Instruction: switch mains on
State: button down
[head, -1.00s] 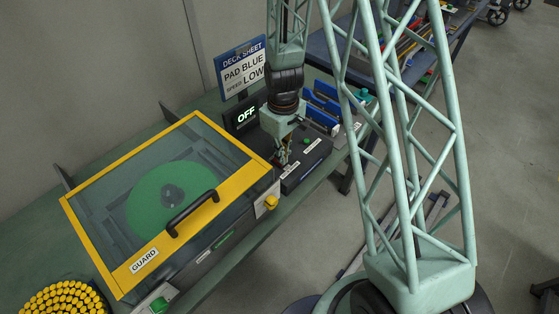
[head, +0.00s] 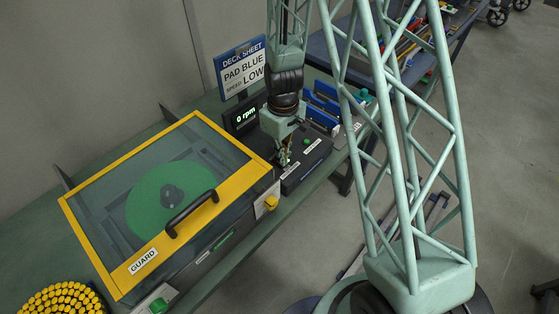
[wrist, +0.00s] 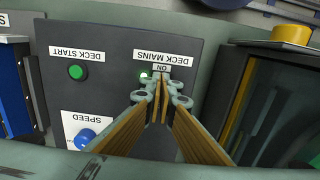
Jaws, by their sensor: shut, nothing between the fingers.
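The dark control panel (wrist: 110,45) fills much of the wrist view, its labels upside down. The DECK MAINS label (wrist: 164,57) has a small ON label (wrist: 160,69) beside it. A pale green light shows at the mains spot, just beside my gripper (wrist: 162,92). My gripper is shut and empty, its fingertips at the mains control and hiding the switch itself. In the head view my gripper (head: 284,162) is down at the near-left end of the control box (head: 310,158). The display (head: 244,117) behind it reads 0 rpm.
A green DECK START button (wrist: 77,72) and a blue SPEED knob (wrist: 86,138) share the panel.

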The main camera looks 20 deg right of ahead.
jog(key=shift+r+p, duration=1.35)
jog(key=shift+r, duration=2.1)
jog(key=s+r+m+t+b, duration=0.1)
jog(key=s+r+m+b, duration=0.15)
jog(key=s+r, duration=0.65)
jog(key=s+r+m+t+b, duration=0.1)
jog(key=s+r+b, duration=0.15)
jog(key=r, duration=1.25)
jog(key=s+r+m+t+b, duration=0.1)
jog(key=s+r, duration=0.3)
jog(key=s, duration=0.6)
jog(key=s+r+m+t+b, duration=0.1)
jog(key=s+r+b, duration=0.3)
jog(key=s, duration=0.7)
jog(key=shift+s+r+b, duration=0.15)
jog(key=shift+s+b, duration=0.1)
jog(key=shift+b, duration=0.05)
jog(key=shift+m, duration=0.25)
